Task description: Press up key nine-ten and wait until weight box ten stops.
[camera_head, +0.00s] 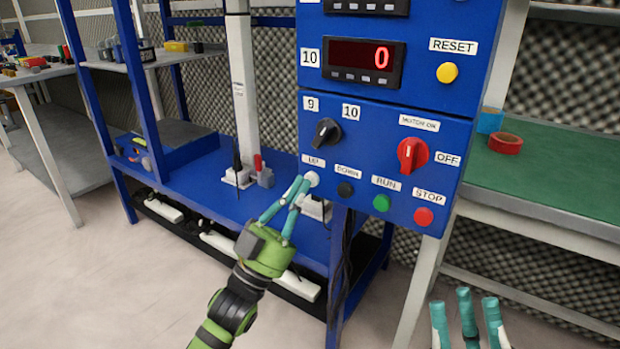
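The blue control panel (384,105) faces me. Its white UP key (311,178) sits under the UP label, left of the black DOWN key (345,190). My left gripper (300,186) has its teal fingertips together at the UP key's lower left; I cannot tell whether they touch it. The black selector knob (327,132) is below the labels 9 and 10. The display (363,62) labelled 10 reads a red 0. My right gripper (466,302) is at the bottom right, fingers apart and empty, away from the panel. Weight box ten cannot be made out.
The panel also has a red motor switch (412,154), green RUN (381,203), red STOP (423,216) and yellow RESET (447,72) buttons. A green-topped table (560,170) with red tape (505,143) is at right. A blue rack shelf (205,180) stands behind my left arm.

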